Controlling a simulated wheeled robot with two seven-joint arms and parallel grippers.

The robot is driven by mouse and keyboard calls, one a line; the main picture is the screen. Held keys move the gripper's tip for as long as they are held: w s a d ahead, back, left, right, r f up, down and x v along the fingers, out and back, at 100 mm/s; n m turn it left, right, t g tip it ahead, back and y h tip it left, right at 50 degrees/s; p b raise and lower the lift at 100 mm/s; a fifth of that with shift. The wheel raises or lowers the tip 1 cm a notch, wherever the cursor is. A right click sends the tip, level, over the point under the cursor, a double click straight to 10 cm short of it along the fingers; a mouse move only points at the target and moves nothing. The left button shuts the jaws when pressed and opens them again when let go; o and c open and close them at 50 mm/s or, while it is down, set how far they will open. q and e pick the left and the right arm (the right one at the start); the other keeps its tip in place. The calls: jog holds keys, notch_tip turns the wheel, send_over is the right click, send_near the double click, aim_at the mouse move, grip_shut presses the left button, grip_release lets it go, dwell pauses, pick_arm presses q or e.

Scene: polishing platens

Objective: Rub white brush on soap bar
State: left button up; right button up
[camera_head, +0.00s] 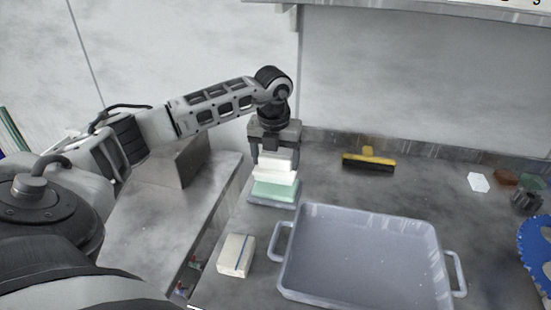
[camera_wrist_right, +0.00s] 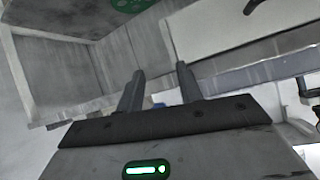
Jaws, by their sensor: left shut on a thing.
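My left gripper (camera_head: 274,158) points down at the back of the counter, shut on the white brush (camera_head: 274,170). The brush is a pale block held level between the fingers. Right under it is the mint-green soap bar (camera_head: 275,190), on a grey dish (camera_head: 284,204). The brush's underside is at the top of the soap; I cannot tell whether they touch or press. My right gripper shows only in the right wrist view (camera_wrist_right: 161,78), with its two fingers apart and nothing between them.
A large grey tray (camera_head: 365,213) with side handles fills the middle front. A white block with a blue stripe (camera_head: 236,256) lies left of it. Behind are a yellow-and-black brush (camera_head: 369,160) and a white hexagonal piece (camera_head: 478,182). A blue toothed disc (camera_head: 536,250) is at the right edge.

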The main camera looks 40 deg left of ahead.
aim_at(276, 155)
pick_arm(q)
jog(key=shift+r+p, duration=1.45)
jog(key=shift+r, duration=0.75)
pick_arm(e)
notch_tip(276, 155, up, 3)
jog(key=shift+r, duration=0.15)
pick_arm(q)
jog(key=shift+f, duration=0.1)
jog(key=s+d+r+n+g, duration=0.1)
jog(key=s+d+r+n, duration=0.1)
jog(key=d+n, duration=0.9)
jog(key=s+d+r+n+g, duration=0.1)
jog(key=s+d+n, duration=0.3)
jog(key=d+n, duration=0.6)
jog(key=r+n, duration=0.1)
jog(key=n, duration=0.8)
jog(key=shift+d+r+g+h, duration=0.25)
jog(key=shift+d+g+h, duration=0.05)
jog(key=shift+d, duration=0.05)
pick_arm(e)
jog(key=f, duration=0.3)
jog(key=shift+s+d+f+n+g, duration=0.2)
jog(key=shift+d+n+g, duration=0.1)
jog(key=shift+d, duration=0.1)
